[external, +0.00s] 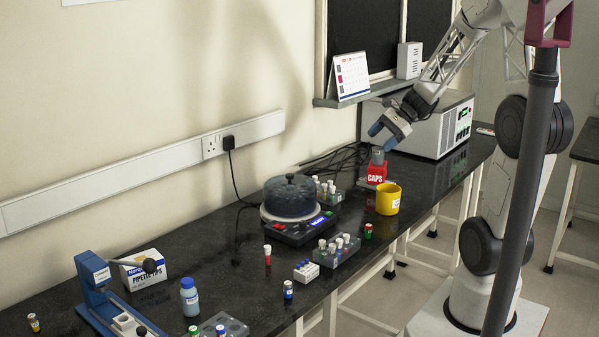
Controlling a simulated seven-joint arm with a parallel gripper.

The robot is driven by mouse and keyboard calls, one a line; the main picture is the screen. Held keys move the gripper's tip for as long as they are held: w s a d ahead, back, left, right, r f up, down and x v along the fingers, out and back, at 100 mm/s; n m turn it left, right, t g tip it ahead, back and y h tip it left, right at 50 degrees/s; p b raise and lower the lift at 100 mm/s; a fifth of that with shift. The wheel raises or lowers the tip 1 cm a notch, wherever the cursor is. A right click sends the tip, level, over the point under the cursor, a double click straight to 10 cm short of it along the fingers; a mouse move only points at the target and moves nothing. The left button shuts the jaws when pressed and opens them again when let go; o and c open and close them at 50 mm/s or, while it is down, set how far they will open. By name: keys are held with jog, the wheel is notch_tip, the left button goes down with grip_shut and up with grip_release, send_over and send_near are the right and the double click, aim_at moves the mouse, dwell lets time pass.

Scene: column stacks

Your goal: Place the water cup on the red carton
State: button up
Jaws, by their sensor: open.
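The red carton (376,175), marked CAPS, stands on the dark bench below my gripper. A small grey cup-like object (377,155) sits upright on top of it; it may be the water cup, but its contents cannot be seen. My gripper (383,137), with blue-grey fingertips, is open just above this object and looks clear of it.
A round dark-lidded device (289,197) and vial racks (337,250) stand left of the carton. A large white instrument (432,124) is behind it to the right. Small vials (368,231) stand near the front edge. Bare bench (225,265) shows at left.

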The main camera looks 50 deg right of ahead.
jog(key=s+a+r+n+g+h, duration=0.1)
jog(key=s+a+r+n+h, duration=0.3)
jog(key=s+a+n, duration=0.5)
jog(key=s+a+r+n+g+h, duration=0.2)
jog(key=s+a+r+n+h, duration=0.1)
jog(key=s+a+n, duration=0.5)
jog(key=a+r+n, duration=0.1)
jog(key=a+n, duration=0.1)
jog(key=shift+s+a+r+n+h, duration=0.2)
jog(key=shift+s+a+n+h, duration=0.15)
jog(key=shift+s+n+h, duration=0.05)
